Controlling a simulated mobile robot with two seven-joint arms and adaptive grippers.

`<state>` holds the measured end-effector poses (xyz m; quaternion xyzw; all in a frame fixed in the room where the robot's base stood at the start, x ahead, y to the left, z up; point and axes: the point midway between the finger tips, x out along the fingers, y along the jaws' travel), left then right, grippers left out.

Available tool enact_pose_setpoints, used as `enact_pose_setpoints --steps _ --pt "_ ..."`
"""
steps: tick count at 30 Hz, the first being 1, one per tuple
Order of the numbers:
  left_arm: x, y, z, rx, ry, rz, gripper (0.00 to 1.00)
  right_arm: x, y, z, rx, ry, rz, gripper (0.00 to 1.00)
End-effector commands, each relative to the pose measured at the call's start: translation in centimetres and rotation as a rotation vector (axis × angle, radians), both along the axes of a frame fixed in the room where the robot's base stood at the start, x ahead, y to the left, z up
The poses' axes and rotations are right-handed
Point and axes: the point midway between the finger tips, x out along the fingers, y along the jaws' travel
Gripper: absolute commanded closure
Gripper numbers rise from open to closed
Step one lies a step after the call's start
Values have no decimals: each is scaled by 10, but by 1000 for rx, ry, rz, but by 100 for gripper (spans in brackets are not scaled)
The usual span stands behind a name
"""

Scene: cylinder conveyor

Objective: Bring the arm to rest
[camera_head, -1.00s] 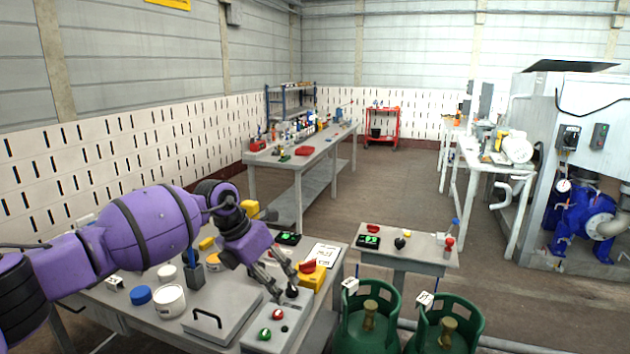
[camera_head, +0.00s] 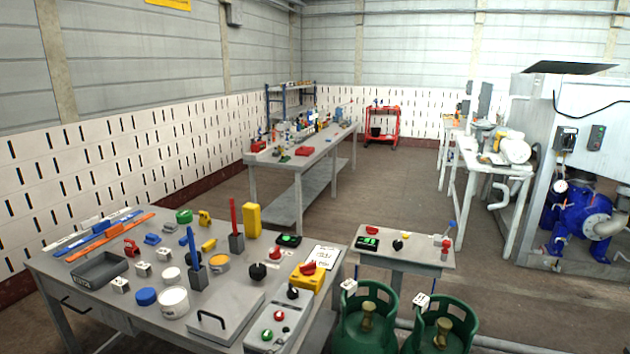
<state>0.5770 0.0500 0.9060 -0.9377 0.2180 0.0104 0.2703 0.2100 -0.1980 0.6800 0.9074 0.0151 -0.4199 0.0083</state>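Neither of my arms nor grippers shows in the head view now. A grey lidded case with a handle (camera_head: 222,319) lies to the left of the control box.
Two green gas cylinders (camera_head: 365,318) (camera_head: 440,328) stand on the floor right of the workbench. A small table (camera_head: 405,250) with switches is behind them. A long bench (camera_head: 318,155) stands farther back. The floor in the middle (camera_head: 410,190) is clear.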

Motion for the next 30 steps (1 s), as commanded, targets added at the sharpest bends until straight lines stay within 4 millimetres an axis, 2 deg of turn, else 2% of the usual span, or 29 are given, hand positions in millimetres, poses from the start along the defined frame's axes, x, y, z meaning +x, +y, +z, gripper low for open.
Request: enact_pose_setpoints --steps 1,3,5,9,12,15,18,22,30 --pt "-25 18 -24 -56 99 64 40 3 0 4 -1 -7 2 100" --pt "-59 40 -57 -125 226 148 40 6 -1 7 -2 -12 2 100" --pt "-92 59 -84 -180 328 219 40 8 -1 11 -1 -18 4 100" --pt "-178 98 -134 -287 522 379 40 13 0 18 0 -31 3 100" --pt "-238 121 -158 -329 612 481 40 15 0 22 1 -37 2 100" --pt "-289 137 -178 -335 682 555 40 15 0 25 1 -40 2 100" --pt "-325 143 -191 -333 734 595 40 13 1 26 2 -38 -1 100" --pt "-347 146 -198 -327 766 613 40 11 1 25 2 -35 -3 100" --pt "-351 146 -199 -323 771 615 40 12 2 25 5 -37 -4 100"
